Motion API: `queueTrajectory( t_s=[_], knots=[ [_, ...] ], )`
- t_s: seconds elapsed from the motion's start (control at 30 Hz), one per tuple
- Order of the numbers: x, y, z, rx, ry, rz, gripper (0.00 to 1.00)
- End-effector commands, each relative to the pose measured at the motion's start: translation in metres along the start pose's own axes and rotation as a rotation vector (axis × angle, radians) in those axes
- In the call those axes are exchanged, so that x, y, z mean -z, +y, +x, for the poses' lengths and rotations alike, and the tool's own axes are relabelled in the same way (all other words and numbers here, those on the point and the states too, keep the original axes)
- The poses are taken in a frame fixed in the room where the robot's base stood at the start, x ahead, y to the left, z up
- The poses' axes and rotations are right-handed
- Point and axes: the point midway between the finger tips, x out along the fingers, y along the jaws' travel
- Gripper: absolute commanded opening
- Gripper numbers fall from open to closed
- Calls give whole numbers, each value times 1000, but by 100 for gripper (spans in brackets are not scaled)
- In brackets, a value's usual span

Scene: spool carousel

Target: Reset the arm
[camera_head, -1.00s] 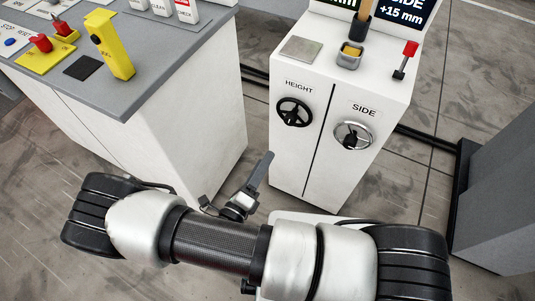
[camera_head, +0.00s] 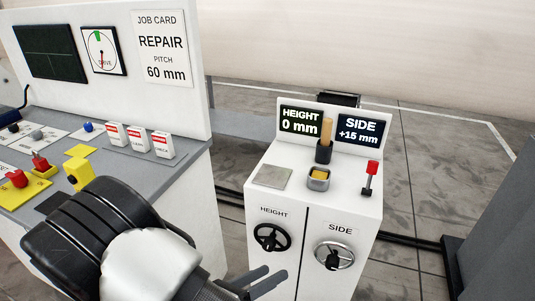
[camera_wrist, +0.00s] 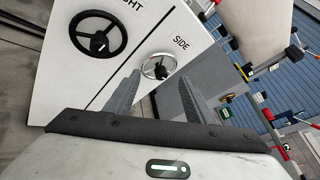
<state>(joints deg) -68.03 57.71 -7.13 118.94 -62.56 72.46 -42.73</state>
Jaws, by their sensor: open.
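My gripper (camera_head: 275,274) is at the bottom of the head view, in front of the white cabinet (camera_head: 262,195). In the wrist view my gripper (camera_wrist: 157,97) has its two grey fingers apart with nothing between them. Beyond the fingers are the black HEIGHT handwheel (camera_wrist: 94,34) and the silver SIDE handwheel (camera_wrist: 158,66). Both wheels also show on the cabinet front in the head view, HEIGHT (camera_head: 271,238) at left and SIDE (camera_head: 334,255) at right. The fingers look apart from both wheels. My arm covers the lower left of the head view.
A grey bench (camera_head: 190,148) with controls stands left. A grey block (camera_head: 495,230) stands right, with floor between.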

Motion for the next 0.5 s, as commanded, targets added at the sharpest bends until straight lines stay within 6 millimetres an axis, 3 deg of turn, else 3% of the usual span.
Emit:
queueTrajectory(
  t_s=[0.03, 0.2, 0.5],
  knots=[
    [-14, -20, 8, 40, 112, 132, 49],
    [-38, -80, 21, 185, 433, 556, 49],
    [-71, -174, 23, 464, 896, 1351, 49]
  ],
)
